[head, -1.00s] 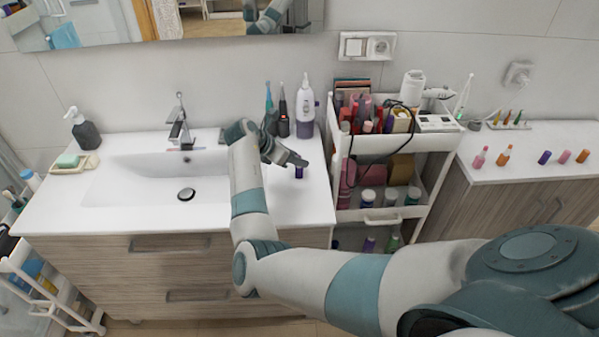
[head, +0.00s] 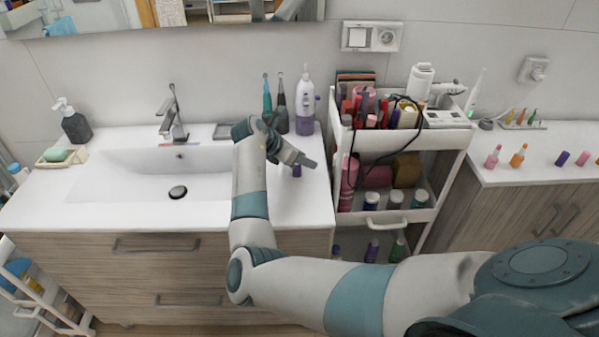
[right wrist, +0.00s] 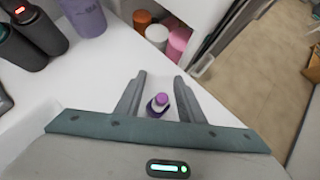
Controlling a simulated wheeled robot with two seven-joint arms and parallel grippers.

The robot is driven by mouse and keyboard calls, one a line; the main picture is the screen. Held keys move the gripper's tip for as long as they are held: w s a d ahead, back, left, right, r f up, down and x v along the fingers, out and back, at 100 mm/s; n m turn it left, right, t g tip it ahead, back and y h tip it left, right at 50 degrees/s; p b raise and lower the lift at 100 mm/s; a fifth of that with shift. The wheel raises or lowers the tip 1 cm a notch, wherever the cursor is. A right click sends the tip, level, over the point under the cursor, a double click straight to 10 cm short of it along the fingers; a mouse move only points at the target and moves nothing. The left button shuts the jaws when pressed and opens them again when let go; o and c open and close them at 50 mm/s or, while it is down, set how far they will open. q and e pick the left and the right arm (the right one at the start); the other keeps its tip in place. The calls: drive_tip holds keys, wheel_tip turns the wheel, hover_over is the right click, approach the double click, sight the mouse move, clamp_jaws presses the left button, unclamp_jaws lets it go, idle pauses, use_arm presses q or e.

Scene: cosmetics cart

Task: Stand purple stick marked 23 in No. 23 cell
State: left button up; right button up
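A small purple stick (head: 297,171) stands on the white counter right of the sink. In the right wrist view the purple stick (right wrist: 158,103) is upright between the two fingers of my right gripper (right wrist: 158,92), with gaps on both sides. My right gripper (head: 302,160) is open over the counter, and its fingers partly hide the stick in the head view. Another purple stick (head: 562,158) stands on the right cabinet top. No number is legible on either stick, and I cannot make out a No. 23 cell. My left gripper is out of view.
A white cart (head: 403,140) full of cosmetics stands right of the counter, with a cable hanging over its top tray. The sink (head: 160,175) lies to the left.

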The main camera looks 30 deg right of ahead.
drive_tip(key=shift+r, duration=0.1)
idle(0.3)
clamp_jaws()
drive_tip(key=shift+r, duration=0.1)
wheel_tip(320, 180, up, 10)
drive_tip(key=b, duration=0.2)
idle(0.5)
idle(0.7)
